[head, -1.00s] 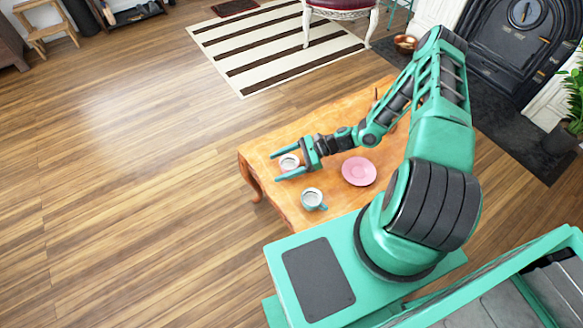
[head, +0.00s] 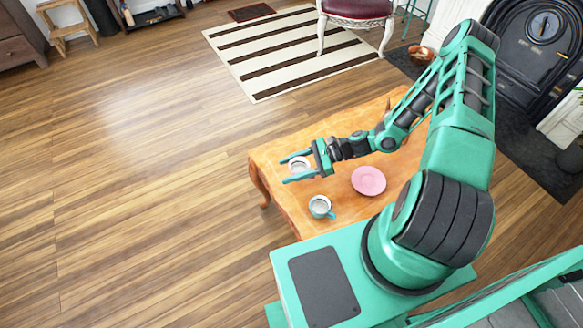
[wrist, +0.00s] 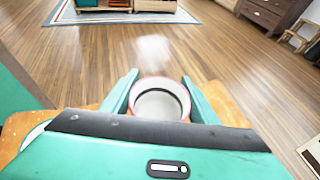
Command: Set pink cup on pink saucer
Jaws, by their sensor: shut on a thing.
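The pink cup (wrist: 160,100) has a pink rim and a pale inside, and stands upright between my gripper's fingers in the wrist view. In the head view the cup (head: 299,165) is at the left part of the wooden table (head: 285,205), partly hidden by the fingers. My gripper (head: 285,170) is shut on the cup, one finger on each side. I cannot tell whether the cup still touches the table. The pink saucer (head: 368,181) lies flat and empty on the table, to the right of my gripper.
A second cup (head: 320,207), teal with a handle, stands on the table's near side, left of the saucer. A pale round rim (wrist: 36,133) shows at the wrist view's left. A striped rug (head: 290,55) and a chair (head: 357,10) are beyond the table.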

